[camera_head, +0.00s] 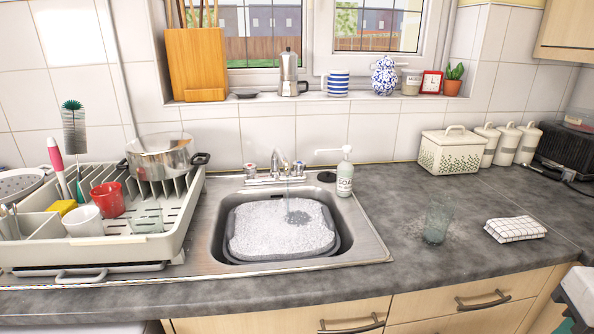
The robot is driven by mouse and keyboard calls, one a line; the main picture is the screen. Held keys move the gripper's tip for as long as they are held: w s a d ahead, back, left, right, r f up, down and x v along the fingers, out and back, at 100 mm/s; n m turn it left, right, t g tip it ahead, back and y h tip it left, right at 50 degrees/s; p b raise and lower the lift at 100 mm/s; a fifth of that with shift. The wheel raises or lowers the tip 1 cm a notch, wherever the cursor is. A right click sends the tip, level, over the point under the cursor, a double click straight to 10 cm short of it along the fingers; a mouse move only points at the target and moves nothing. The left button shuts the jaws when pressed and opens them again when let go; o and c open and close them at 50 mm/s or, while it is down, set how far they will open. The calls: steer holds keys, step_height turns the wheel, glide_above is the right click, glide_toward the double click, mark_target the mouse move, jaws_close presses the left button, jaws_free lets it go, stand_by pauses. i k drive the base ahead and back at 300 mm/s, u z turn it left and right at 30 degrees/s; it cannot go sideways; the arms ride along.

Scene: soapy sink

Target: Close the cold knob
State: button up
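The tap (277,164) stands behind the sink with a knob on each side. The left knob (249,169) looks to have a reddish top. The right knob (298,168) looks to have a bluish top, which fits the cold knob; it is small here and its turn angle cannot be read. A thin stream of water (288,193) seems to fall from the spout into the foam. The sink (217,233) holds a grey tub (230,246) full of white suds. My gripper's fingertips are not in view.
A soap bottle (344,178) stands close right of the right knob. A dish rack (185,228) with a pot (160,160) fills the left counter.

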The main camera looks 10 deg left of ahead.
mark_target(299, 166)
steer(key=u, duration=0.9)
steer(key=i, duration=0.95)
steer(key=z, duration=0.3)
